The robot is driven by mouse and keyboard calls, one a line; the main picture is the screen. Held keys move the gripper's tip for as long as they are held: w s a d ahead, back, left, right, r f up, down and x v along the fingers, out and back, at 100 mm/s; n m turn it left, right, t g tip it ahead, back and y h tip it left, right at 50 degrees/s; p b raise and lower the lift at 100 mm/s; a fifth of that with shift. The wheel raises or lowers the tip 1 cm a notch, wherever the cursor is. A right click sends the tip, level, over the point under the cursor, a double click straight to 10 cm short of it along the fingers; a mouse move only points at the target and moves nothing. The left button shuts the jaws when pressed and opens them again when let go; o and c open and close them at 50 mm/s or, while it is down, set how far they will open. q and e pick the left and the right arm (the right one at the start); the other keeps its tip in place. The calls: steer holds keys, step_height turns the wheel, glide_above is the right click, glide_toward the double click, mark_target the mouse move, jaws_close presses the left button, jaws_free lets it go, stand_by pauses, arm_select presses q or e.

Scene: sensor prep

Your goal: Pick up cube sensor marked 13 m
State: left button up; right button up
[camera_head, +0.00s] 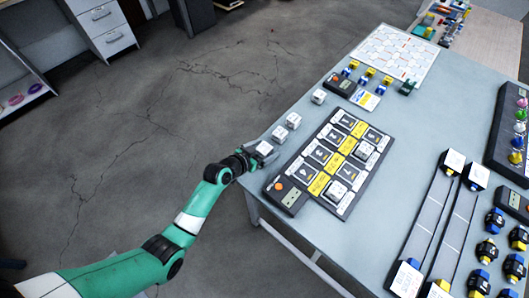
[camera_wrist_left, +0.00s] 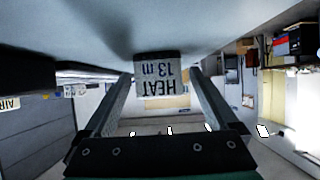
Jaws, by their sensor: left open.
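The white cube sensor marked HEAT 13 m (camera_wrist_left: 158,76) shows upside down in the left wrist view, between the tips of my left gripper's two fingers. In the head view this cube (camera_head: 264,148) is at the table's left edge, right at the end of my green arm. My left gripper (camera_head: 257,155) is open, one finger on each side of the cube, with a visible gap at least on the right finger's side. I cannot tell whether either finger touches it. My right gripper is in neither view.
More white cubes (camera_head: 279,133) stand in a line along the table edge beyond. A white hexagon-patterned sheet (camera_head: 395,52) lies farther back. Open floor is left of the table.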

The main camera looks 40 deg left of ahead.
mark_target(265, 147)
arm_select(q)
steer(key=c, duration=1.5)
steer(key=shift+o, duration=0.2)
steer(key=shift+r, duration=0.2)
steer(key=shift+r+p, duration=0.3)
steer(key=shift+r, duration=0.05)
step_height(265, 147, up, 3)
steer(key=shift+f+p, duration=0.15)
steer(key=shift+p, duration=0.65)
steer(key=s+d+r+p, duration=0.7)
steer(key=s+d+r, duration=0.1)
steer(key=s, duration=0.3)
steer(key=shift+s+d+r, duration=0.15)
steer(key=shift+s+r, duration=0.05)
steer(key=shift+r, duration=0.45)
